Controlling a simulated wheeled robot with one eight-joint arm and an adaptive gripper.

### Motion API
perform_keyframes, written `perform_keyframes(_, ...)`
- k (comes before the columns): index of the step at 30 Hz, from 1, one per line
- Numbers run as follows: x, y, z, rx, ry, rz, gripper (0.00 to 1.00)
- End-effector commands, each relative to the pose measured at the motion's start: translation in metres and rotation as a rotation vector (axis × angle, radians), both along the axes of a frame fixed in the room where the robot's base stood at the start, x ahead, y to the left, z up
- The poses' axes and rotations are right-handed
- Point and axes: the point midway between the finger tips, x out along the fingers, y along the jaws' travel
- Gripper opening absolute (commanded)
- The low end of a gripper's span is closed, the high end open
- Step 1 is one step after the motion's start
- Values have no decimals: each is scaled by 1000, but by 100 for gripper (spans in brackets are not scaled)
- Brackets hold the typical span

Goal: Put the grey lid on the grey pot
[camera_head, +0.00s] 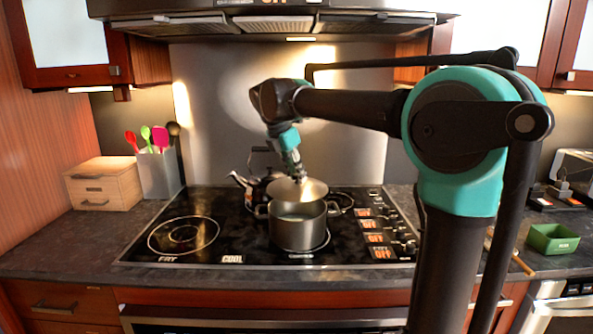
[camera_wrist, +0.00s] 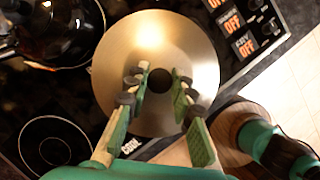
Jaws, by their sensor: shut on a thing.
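The grey pot (camera_head: 298,234) stands upright on the front middle burner of the cooktop, its opening partly visible from above. The round grey lid (camera_head: 311,188) is held above the pot and overlaps its back rim in the head view; the pot's front opening stays uncovered. My gripper (camera_head: 297,177) is shut on the lid from above, at its middle. In the wrist view the lid (camera_wrist: 120,60) fills the middle, with my gripper's fingers (camera_wrist: 160,80) on either side of its dark centre. The pot is hidden behind the lid there.
A dark kettle (camera_head: 240,181) stands behind the pot to the left. The front left burner (camera_head: 183,235) is empty. A utensil holder (camera_head: 159,174) and wooden box (camera_head: 102,184) stand at left. A green tray (camera_head: 552,239) lies at right. The range hood (camera_head: 270,22) hangs above.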

Motion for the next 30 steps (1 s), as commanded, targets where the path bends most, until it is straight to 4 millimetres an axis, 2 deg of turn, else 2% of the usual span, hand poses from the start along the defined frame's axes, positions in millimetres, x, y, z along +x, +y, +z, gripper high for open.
perform_keyframes(15,0,0,-41,0,0,0,0)
perform_keyframes(30,0,0,-47,0,0,0,0)
